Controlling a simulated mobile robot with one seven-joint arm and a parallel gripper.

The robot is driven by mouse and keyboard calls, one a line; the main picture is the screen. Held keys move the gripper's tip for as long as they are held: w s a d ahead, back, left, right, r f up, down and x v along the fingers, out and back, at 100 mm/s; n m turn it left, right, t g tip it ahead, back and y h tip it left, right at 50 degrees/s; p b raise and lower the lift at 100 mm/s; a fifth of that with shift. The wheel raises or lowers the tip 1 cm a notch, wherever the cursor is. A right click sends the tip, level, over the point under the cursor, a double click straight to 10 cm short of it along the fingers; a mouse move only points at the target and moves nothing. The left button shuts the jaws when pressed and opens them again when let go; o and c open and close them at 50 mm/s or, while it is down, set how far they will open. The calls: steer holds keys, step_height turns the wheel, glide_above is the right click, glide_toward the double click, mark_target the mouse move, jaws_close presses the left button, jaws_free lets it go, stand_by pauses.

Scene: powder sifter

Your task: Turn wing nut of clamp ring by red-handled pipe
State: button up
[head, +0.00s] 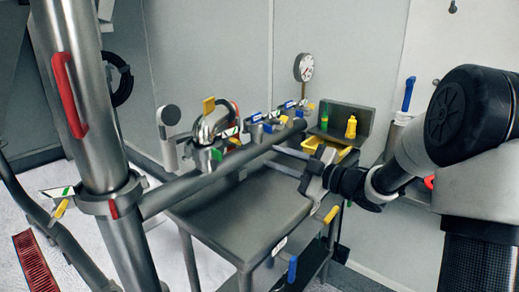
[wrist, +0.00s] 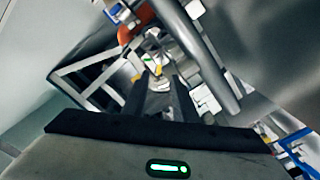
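The red-handled pipe (head: 97,150) stands upright at the left of the head view, with its red handle (head: 68,95) on the upper part. A metal clamp ring (head: 98,206) goes around the pipe below the handle. A small yellow piece (head: 61,208), perhaps the wing nut, sticks out at the ring's left side beside a green-and-white tag. My gripper (head: 273,158) is far to the right of the ring, over the table, with its fingers pointing left. In the wrist view my gripper (wrist: 159,95) has its two dark fingers apart and nothing held between them.
A metal bar (head: 215,172) runs from the ring's height toward the back right, in front of my gripper. A grey table (head: 230,215) bears valves with coloured handles and a yellow tray (head: 325,147). A pressure gauge (head: 304,67) stands behind. A red grate (head: 36,264) lies at lower left.

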steer(key=v, duration=0.5)
steer(key=w+d+r+m+t+h, duration=0.2)
steer(key=d+r+m+t+h, duration=0.2)
steer(key=d+r+m+h, duration=0.45)
steer(key=s+d+m+g+h, duration=0.1)
steer(key=s+d+m+h, duration=0.25)
steer(key=s+h, duration=0.35)
steer(key=s+a+f+m+g, duration=0.2)
steer(key=s+f+g, duration=0.1)
steer(key=s, duration=0.5)
steer(key=s+a+f+m+g+y, duration=0.1)
steer(key=s+a+f+m+g, duration=0.15)
steer(key=s, duration=0.65)
steer(key=s+a+f+m+g, duration=0.2)
steer(key=s+f+m+g, duration=0.15)
steer(key=s, duration=0.45)
step_height(320, 180, up, 22)
steer(key=n+p, duration=0.1)
steer(key=p, duration=2.2)
steer(key=shift+s+d+r+t, duration=0.15)
steer(key=shift+s+r+t, duration=0.05)
steer(key=shift+s+t, duration=0.15)
